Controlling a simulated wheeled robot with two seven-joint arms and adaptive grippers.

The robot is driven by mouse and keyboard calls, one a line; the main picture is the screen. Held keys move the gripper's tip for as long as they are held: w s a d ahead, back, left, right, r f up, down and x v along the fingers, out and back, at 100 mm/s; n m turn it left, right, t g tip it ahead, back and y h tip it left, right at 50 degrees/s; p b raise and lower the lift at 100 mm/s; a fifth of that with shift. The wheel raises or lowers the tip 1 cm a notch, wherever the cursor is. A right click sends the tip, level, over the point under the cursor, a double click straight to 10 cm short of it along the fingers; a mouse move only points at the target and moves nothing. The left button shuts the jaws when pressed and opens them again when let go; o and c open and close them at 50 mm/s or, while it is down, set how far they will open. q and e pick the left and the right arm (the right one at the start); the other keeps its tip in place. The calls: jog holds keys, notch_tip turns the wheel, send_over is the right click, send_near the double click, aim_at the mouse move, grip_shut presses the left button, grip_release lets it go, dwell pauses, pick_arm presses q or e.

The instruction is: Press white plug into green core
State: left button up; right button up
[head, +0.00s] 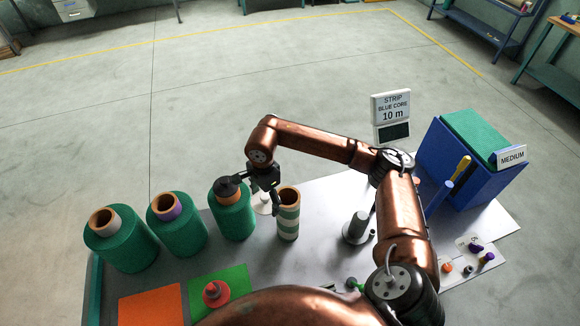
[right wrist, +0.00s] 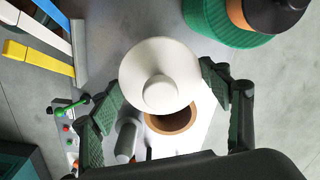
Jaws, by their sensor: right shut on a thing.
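The white plug (head: 263,203) is a pale disc with a central knob, which shows in the right wrist view (right wrist: 160,75). My right gripper (head: 268,187) is shut on it, its green-padded fingers on either side in the wrist view. The green core (head: 288,222) is a green-and-white striped tube standing upright on the table, open at the top. In the head view the plug is just left of the tube. In the wrist view the plug overlaps part of the tube's brown rim (right wrist: 170,122), apparently not seated in it. My left gripper is not in view.
Green rolls (head: 122,245) stand to the left; the nearest one to the gripper carries a black plug (head: 227,186). A red plug (head: 215,292) sits on a green square. A grey post (head: 357,228) stands right of the tube, with a blue bin (head: 465,165) beyond.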

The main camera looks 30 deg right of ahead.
jog(key=d+r+m+p, duration=0.4)
jog(key=d+m, duration=0.2)
jog(key=d, duration=0.3)
pick_arm(q)
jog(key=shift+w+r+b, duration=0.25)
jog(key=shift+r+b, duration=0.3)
jog(key=shift+b, duration=0.35)
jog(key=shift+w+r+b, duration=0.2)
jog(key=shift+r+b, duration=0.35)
jog(key=shift+b, duration=0.3)
pick_arm(e)
jog(key=shift+m, duration=0.4)
jog(key=shift+w+d+f, duration=0.1)
jog(key=shift+w+f, duration=0.1)
jog(key=shift+f, duration=0.9)
jog(key=shift+w+f, duration=0.15)
jog(key=shift+f, duration=0.95)
jog(key=shift+w+d+f, duration=0.1)
jog(key=shift+w+f, duration=0.1)
jog(key=shift+f, duration=0.9)
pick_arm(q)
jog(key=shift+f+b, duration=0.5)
pick_arm(e)
jog(key=shift+a, duration=0.1)
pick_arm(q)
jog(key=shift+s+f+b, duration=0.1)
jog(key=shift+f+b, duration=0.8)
pick_arm(e)
jog(key=shift+f, duration=0.85)
